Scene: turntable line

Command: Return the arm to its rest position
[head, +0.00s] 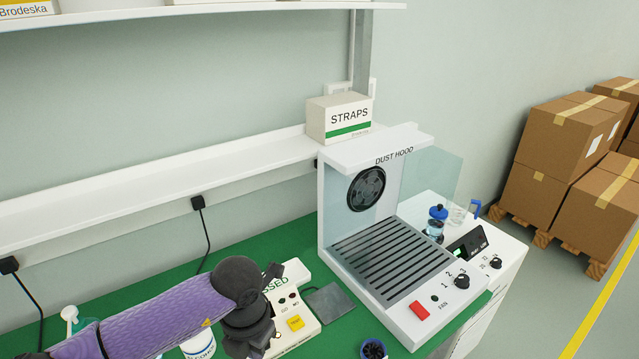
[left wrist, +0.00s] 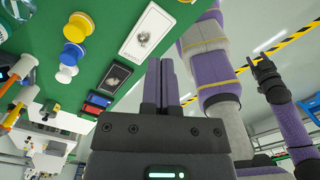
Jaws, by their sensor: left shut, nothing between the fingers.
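My left arm (head: 150,315), in a purple sleeve, comes in from the left in the head view. Its dark wrist is over the green bench, in front of a white device marked "...SSED" and partly covering it. In the left wrist view my left gripper (left wrist: 160,85) has its two fingers together with nothing between them. It is apart from the things on the green surface.
The dust hood (head: 405,312) stands right of the arm, with a red button. The white device (head: 307,318) and a grey pad (head: 330,302) lie between. A white shelf (head: 150,190) runs behind.

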